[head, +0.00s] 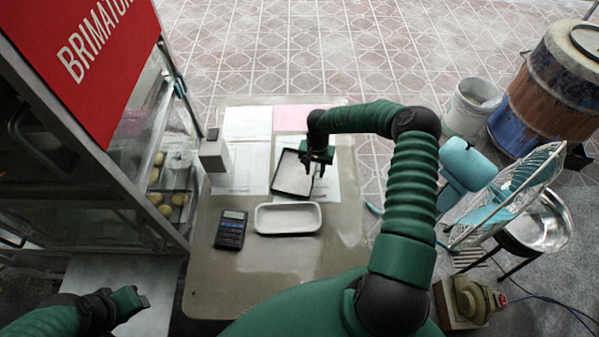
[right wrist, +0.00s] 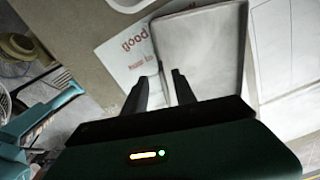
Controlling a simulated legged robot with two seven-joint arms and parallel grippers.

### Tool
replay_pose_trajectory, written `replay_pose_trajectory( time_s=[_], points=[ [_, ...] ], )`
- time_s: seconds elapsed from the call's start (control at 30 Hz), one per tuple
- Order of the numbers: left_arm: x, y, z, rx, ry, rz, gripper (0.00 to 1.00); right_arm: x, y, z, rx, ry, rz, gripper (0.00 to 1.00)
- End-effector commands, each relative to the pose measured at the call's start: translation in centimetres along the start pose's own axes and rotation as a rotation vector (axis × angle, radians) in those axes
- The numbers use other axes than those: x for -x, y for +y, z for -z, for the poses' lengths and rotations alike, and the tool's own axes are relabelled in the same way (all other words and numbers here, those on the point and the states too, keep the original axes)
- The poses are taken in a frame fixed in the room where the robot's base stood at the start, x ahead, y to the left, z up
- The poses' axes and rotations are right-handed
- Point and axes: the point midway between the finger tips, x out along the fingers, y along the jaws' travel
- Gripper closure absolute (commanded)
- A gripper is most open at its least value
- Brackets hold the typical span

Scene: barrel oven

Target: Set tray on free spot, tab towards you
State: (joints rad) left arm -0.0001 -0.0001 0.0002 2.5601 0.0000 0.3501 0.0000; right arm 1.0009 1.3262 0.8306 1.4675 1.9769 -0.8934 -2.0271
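A shallow rectangular tray (head: 293,175) with a light inside and dark sides is on or just above the papers on the table. In the right wrist view its pale inside (right wrist: 205,45) fills the upper middle. My right gripper (head: 317,168) is at the tray's right side. Its two fingers (right wrist: 162,88) stand apart on either side of the tray's edge, and I see no firm grip on it. I cannot make out a tab. A second, white tray (head: 288,218) lies in front of it. My left gripper (head: 133,301) is low at the left, away from the table, its opening unclear.
The table (head: 335,250) has bare room at the front and right. A calculator (head: 231,230) lies left of the white tray. A pale box (head: 214,157) stands at the left edge. A glass cabinet (head: 150,130) borders the left. A fan (head: 510,195) stands at the right.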

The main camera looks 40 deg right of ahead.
Motion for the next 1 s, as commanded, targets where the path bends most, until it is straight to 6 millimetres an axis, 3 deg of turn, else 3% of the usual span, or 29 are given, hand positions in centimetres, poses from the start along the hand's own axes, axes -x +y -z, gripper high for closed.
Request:
replay_pose_trajectory(
  time_s=[0.13,0.37,0.63,1.0],
  points=[
    [0.2,0.0,0.1,0.0,0.0,0.0,0.64,-2.2,-0.2,-0.2,0.001,0.0,-0.002,0.67],
    [0.2,0.0,0.1,0.0,0.0,0.0,0.64,-2.6,-0.1,-0.2,0.001,0.001,-0.001,0.67],
    [0.2,0.0,0.0,0.0,0.0,0.0,0.64,-2.7,0.0,-0.1,0.0,0.0,-0.001,1.0],
    [0.2,0.0,0.0,0.0,0.0,0.0,0.64,-2.7,-0.1,-0.1,0.001,0.0,-0.002,1.0]
  ],
)
